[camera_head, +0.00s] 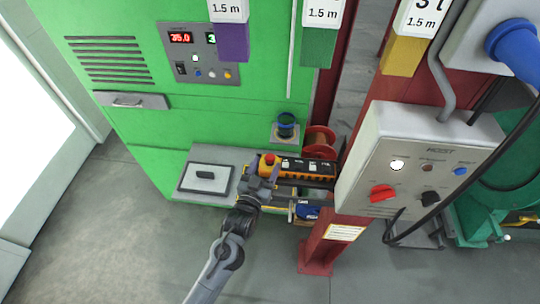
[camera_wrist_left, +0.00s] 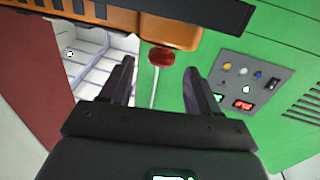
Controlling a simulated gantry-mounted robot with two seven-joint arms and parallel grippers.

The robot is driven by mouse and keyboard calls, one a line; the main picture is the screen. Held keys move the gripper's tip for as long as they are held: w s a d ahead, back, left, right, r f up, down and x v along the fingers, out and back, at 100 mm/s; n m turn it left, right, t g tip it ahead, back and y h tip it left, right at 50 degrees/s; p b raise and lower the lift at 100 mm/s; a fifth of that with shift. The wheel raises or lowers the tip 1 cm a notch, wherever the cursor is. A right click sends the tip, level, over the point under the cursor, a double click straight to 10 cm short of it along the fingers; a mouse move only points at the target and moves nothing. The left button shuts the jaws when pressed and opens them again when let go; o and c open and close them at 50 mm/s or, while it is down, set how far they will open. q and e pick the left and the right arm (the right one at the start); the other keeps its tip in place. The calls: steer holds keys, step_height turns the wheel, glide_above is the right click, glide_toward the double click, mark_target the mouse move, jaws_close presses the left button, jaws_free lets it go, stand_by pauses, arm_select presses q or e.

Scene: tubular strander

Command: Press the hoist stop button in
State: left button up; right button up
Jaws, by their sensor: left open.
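The yellow and black pendant (camera_head: 298,168) lies across in front of the green machine, with a red mushroom button (camera_head: 269,158) at its left end. In the left wrist view the pendant (camera_wrist_left: 195,32) crosses the top, and the red button (camera_wrist_left: 162,55) shows between and just beyond my fingertips. My left gripper (camera_head: 262,177) is open and empty at the pendant's left end, close to the button. Whether a finger touches it I cannot tell. My right gripper is not in view.
A grey ledge (camera_head: 215,158) carries a flat panel (camera_head: 206,178). A red spool (camera_head: 319,141) sits behind the pendant. The floor at lower left is clear.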

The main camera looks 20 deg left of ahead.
mark_target(268, 161)
arm_select(q)
steer(key=shift+w+a, duration=0.1)
steer(key=shift+w, duration=2.15)
